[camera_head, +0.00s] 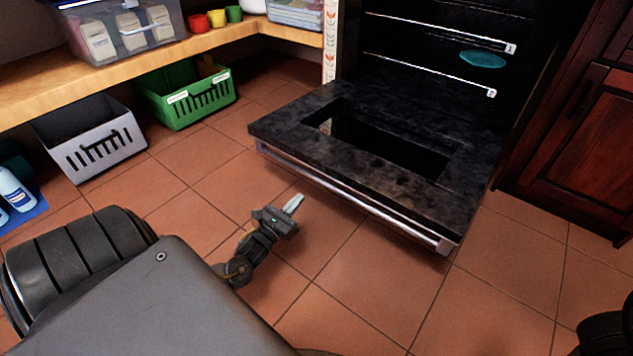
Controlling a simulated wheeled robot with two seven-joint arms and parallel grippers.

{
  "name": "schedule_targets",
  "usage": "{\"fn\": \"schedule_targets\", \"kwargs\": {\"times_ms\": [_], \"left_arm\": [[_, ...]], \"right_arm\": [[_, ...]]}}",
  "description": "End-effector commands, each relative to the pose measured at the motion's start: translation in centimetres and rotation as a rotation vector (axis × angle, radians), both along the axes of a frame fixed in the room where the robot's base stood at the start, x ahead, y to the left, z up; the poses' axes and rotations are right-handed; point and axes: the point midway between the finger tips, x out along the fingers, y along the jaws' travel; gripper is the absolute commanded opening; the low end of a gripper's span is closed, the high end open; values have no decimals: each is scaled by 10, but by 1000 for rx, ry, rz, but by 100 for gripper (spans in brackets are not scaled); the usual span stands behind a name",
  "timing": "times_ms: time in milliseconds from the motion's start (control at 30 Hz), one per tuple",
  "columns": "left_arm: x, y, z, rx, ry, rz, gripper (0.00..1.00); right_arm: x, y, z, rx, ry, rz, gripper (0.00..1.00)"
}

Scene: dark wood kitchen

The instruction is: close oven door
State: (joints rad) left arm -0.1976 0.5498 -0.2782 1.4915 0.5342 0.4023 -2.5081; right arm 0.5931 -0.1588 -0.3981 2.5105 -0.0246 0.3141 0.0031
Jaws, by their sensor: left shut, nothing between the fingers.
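The oven door (285,124) hangs open, folded down about level, with its dark inner face and window opening upward. Its metal handle bar (350,192) runs along the near edge. The oven cavity (400,75) behind it is open, with two rack edges showing. My left gripper (293,203) is below and in front of the handle, toward the door's left part, over the floor. Its fingers are together with nothing between them, and it appears apart from the door. My right gripper is not in view; only a dark piece shows at the lower right edge.
A teal dish (483,59) sits inside the oven. A green crate (185,95) and a grey crate (90,137) stand on the tiled floor under a wooden shelf (200,40) at left. A red-brown cabinet (585,150) is at right. Floor before the door is clear.

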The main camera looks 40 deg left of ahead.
Motion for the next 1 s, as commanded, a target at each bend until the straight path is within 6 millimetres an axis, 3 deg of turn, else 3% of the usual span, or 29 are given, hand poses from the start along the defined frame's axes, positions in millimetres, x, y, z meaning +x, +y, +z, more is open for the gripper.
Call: {"fn": "schedule_targets", "kwargs": {"times_ms": [267,700,1000], "left_arm": [[15,1,2,3,-5,1,0],[84,2,16,1,-3,1,0],[98,2,21,1,1,1,0]], "right_arm": [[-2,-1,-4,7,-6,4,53],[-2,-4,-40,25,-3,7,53],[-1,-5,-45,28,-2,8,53]]}}
